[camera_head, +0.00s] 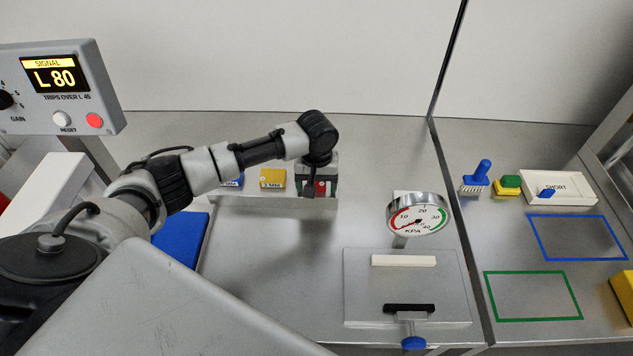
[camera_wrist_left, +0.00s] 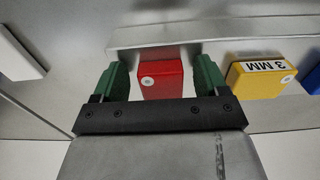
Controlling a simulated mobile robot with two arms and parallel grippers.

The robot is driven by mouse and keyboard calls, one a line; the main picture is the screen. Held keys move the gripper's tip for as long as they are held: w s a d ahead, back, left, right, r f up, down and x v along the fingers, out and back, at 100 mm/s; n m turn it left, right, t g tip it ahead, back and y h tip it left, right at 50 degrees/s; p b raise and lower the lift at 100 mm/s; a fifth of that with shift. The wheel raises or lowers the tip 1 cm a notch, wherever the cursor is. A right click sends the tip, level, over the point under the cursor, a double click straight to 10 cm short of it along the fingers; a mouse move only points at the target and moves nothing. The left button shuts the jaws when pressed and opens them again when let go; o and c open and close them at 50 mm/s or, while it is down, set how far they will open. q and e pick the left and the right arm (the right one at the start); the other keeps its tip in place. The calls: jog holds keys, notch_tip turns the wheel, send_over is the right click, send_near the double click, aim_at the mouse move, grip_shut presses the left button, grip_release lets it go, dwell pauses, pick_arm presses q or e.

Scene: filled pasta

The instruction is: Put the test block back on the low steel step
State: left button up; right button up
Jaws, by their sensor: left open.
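Three small blocks stand in a row on the low steel step (camera_head: 262,203): a blue block (camera_head: 233,182), a yellow block marked 3 MM (camera_head: 272,178) and a red block (camera_head: 320,187) at the right. The pictures do not name which is the test block. My left gripper (camera_wrist_left: 162,78) is open, its green fingers on either side of the red block, which also shows in the left wrist view (camera_wrist_left: 163,80). A narrow gap shows beside the block. In the head view the gripper hides most of the red block. My right gripper is not in view.
A signal box (camera_head: 62,85) reading L 80 stands at the left. A round gauge (camera_head: 419,213) stands behind a steel plate (camera_head: 365,290). At the right are a brush (camera_head: 477,177), a white tray (camera_head: 560,187), and blue and green outlined areas. Open steel lies before the step.

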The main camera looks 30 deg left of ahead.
aim_at(317, 184)
pick_arm(q)
notch_tip(317, 184, up, 12)
jog(key=b, duration=0.1)
jog(key=shift+r, duration=0.15)
dwell(0.3)
